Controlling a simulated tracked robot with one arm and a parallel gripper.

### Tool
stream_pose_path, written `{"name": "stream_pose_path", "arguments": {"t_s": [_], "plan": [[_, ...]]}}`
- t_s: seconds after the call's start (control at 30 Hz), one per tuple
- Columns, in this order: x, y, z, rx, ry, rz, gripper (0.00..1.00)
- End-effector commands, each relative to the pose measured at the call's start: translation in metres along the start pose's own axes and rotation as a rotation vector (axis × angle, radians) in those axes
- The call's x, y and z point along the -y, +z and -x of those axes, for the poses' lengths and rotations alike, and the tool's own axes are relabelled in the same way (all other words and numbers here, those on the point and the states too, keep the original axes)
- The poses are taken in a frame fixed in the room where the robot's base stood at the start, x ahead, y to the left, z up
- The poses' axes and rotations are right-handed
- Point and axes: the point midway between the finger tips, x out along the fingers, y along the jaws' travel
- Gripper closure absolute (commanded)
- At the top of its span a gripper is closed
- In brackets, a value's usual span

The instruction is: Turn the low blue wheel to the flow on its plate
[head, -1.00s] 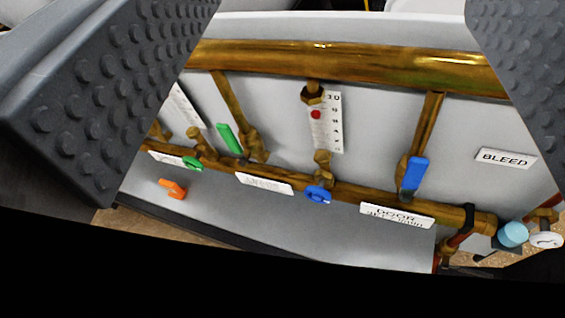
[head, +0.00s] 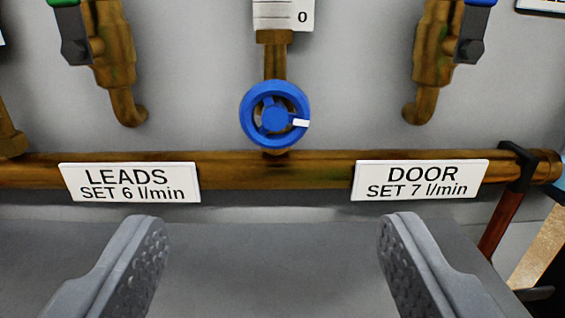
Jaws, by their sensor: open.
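The low blue wheel (head: 273,117) sits on a short brass stem above the lower brass pipe, in the middle of the head view. A white mark on its rim points right. The lower end of a flow scale (head: 283,14) shows above it, with a 0; its float is out of view. A plate reading DOOR SET 7 l/min (head: 421,180) is on the pipe to the right of the wheel. My gripper (head: 266,228) is open and empty. Its two fingers are spread wide below the wheel in the picture, not touching it.
A plate reading LEADS SET 6 l/min (head: 130,183) is on the lower brass pipe (head: 275,170) at left. Brass valves with dark ends stand at upper left (head: 115,50) and upper right (head: 436,50). A reddish pipe (head: 502,222) drops at the right.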

Motion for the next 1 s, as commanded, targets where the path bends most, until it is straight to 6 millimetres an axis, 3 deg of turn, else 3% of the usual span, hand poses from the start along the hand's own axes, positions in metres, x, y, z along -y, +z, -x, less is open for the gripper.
{"name": "stream_pose_path", "arguments": {"t_s": [0.6,1.0], "plan": [[-0.001,-0.001,-0.086,-0.004,0.001,-0.003,0.35],[0.000,0.000,-0.125,0.000,-0.001,-0.002,0.35]]}}
